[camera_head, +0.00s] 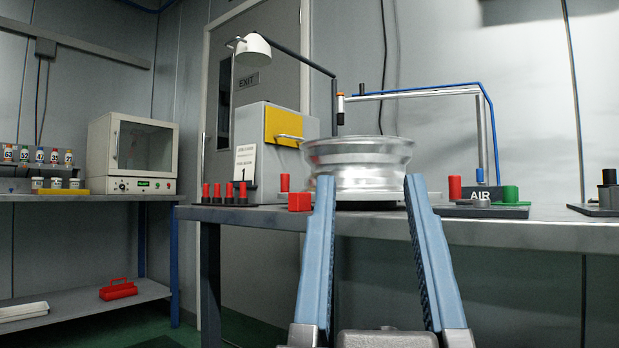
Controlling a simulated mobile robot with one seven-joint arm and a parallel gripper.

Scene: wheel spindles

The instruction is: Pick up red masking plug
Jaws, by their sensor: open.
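Several red plugs (217,192) stand upright in a row at the left end of the workbench. Another slim red plug (284,183) stands just left of the silver wheel, and a short red block-like piece (299,202) sits at the bench's front edge. A red cylinder (455,188) stands on the AIR base to the right. I cannot tell which one is the masking plug. My gripper (371,184) is open and empty, its two blue fingers pointing up in front of the wheel. The left finger is close to the block-like piece in the picture.
The silver wheel (358,166) sits mid-bench and fills the space behind my fingers. A lamp (254,47), a grey box with a yellow panel (284,126) and a blue pipe frame (430,91) rise behind.

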